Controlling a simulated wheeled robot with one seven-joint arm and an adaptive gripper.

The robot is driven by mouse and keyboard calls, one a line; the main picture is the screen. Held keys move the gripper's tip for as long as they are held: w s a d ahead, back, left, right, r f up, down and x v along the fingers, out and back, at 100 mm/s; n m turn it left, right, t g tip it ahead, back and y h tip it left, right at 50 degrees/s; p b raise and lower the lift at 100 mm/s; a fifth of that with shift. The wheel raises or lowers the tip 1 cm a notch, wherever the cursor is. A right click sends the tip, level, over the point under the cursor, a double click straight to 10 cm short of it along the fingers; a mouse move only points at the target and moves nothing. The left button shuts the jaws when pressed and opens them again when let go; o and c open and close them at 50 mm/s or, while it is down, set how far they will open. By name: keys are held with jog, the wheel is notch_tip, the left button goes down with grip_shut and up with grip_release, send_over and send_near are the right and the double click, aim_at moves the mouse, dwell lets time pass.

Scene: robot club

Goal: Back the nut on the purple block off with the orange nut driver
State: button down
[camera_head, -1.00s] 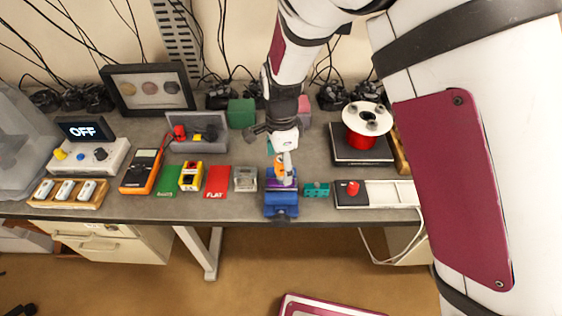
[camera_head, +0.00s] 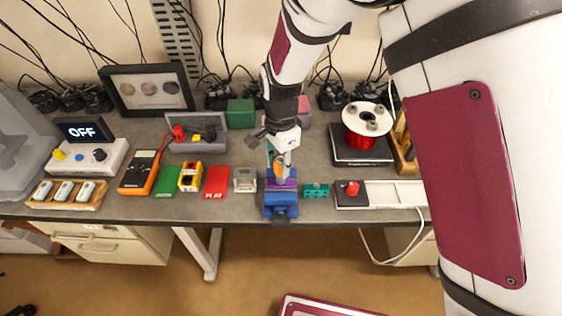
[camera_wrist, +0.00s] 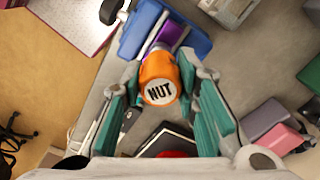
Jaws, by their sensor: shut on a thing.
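The orange nut driver (camera_wrist: 158,70) is in my gripper (camera_wrist: 160,88), its round end marked NUT facing the wrist camera. The green-padded fingers are shut on its handle from both sides. In the head view, my gripper (camera_head: 281,163) is directly over the purple block (camera_head: 283,184), and only a little orange shows. The purple block also shows in the wrist view (camera_wrist: 173,34), beyond the driver, held in a blue vise (camera_head: 281,205). The driver's grey shaft points at the block. The nut is hidden, so I cannot tell whether the tip is seated on it.
A grey metal piece (camera_head: 244,180) stands left of the vise, and a teal block with holes (camera_head: 316,190) stands right. A white tray with a red knob (camera_head: 380,194) lies farther right. A red spool (camera_head: 361,138) stands behind. The vise is at the table's front edge.

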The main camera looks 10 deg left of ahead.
jog(key=n, duration=0.5)
jog(key=shift+w+b, duration=0.1)
jog(key=shift+b, duration=0.25)
jog(key=c, duration=1.8)
grip_release()
jog(key=shift+n, duration=0.4)
jog(key=c, duration=3)
grip_release()
jog(key=c, duration=2.4)
grip_release()
jog(key=shift+r, duration=0.15)
jog(key=c, duration=2.4)
grip_release()
jog(key=shift+r+p, duration=0.5)
jog(key=shift+r, duration=2.85)
jog(key=c, duration=2.4)
grip_release()
